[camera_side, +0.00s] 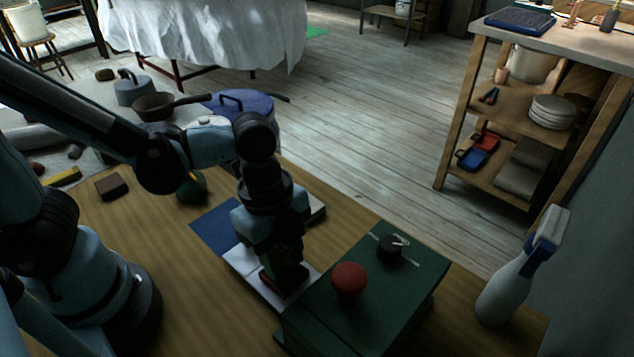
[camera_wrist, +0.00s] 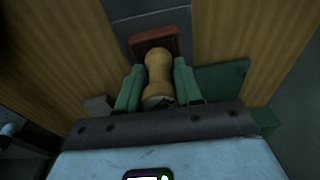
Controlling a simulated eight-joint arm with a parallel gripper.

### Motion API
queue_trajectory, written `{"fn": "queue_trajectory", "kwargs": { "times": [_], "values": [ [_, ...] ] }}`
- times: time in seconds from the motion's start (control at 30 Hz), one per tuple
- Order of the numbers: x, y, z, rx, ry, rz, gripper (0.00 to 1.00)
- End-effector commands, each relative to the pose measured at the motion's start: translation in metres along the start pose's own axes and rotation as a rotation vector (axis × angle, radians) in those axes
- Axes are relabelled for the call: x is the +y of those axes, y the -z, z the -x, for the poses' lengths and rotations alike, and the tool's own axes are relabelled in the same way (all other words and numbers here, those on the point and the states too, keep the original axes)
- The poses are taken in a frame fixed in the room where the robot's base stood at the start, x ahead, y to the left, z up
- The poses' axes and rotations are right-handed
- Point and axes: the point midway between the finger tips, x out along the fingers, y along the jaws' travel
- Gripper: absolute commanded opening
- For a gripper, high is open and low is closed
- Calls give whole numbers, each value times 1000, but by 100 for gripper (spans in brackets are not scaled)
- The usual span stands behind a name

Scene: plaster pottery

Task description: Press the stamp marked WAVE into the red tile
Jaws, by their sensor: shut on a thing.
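My gripper (camera_side: 284,258) points down over a white square (camera_side: 243,263) that lies beside a blue square (camera_side: 213,226) on the wooden table. In the wrist view, its green fingers (camera_wrist: 160,88) are shut on the tan, waisted handle of a stamp (camera_wrist: 158,68). The handle's near end carries dark marks that I cannot read. A reddish square block (camera_wrist: 153,40) is at the far end of the handle; it also shows low under the fingers in the side view (camera_side: 285,288). I cannot tell whether it is the red tile or the stamp's base, nor whether they touch.
A green box (camera_side: 330,317) with a red knob (camera_side: 349,279) and a black dial (camera_side: 390,248) stands close right of my gripper. A spray bottle (camera_side: 505,290) is at far right. A brown block (camera_side: 111,186) and dark round object (camera_side: 191,188) are at left.

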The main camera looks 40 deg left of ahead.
Motion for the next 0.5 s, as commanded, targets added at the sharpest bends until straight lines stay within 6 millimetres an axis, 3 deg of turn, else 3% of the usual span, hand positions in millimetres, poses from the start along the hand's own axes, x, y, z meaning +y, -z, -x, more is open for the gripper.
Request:
{"fn": "queue_trajectory", "kwargs": {
  "times": [0.5],
  "values": [
    [0,0,7,-2,0,0,13]
  ]
}}
